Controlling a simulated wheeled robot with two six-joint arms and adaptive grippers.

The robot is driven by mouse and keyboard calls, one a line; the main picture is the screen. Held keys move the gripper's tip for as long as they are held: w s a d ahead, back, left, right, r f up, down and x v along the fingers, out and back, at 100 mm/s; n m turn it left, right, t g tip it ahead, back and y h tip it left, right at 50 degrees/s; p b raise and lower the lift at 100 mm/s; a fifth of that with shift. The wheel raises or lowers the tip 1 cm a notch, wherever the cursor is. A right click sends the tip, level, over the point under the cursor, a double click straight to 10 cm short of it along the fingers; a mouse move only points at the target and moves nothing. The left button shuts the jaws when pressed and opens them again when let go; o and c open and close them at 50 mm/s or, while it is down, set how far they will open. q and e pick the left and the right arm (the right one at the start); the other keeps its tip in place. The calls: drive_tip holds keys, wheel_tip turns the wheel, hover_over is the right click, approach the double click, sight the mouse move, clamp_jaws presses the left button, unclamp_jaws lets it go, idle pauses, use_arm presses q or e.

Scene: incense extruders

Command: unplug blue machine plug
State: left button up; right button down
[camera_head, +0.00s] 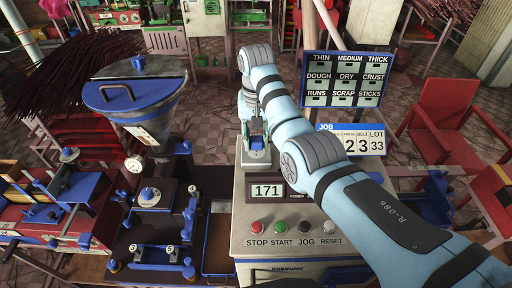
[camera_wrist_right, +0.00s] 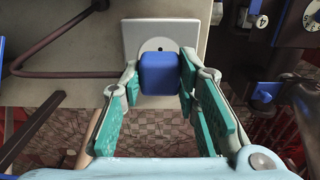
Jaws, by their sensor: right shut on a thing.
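The blue plug (camera_wrist_right: 158,73) is a rounded block between the teal fingers of my right gripper (camera_wrist_right: 160,90), which is shut on it. Behind it in the wrist view is a pale square socket plate (camera_wrist_right: 135,35) with a round outlet partly hidden by the plug. Whether the plug's pins sit in the outlet cannot be seen. In the head view my right gripper (camera_head: 256,138) reaches down to the socket plate (camera_head: 257,158) on top of the control box (camera_head: 241,215), and the plug is mostly hidden. The blue-rimmed hopper machine (camera_head: 134,95) stands at the left. My left gripper is not in view.
The control box front has a 171 display (camera_head: 267,190) and buttons. A dark sign board (camera_head: 346,78) and a JOB counter board (camera_head: 358,143) stand right of my arm. A dark cable (camera_wrist_right: 62,72) runs left of the gripper.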

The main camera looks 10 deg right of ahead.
sight(256, 139)
drive_tip(key=shift+r, duration=1.9)
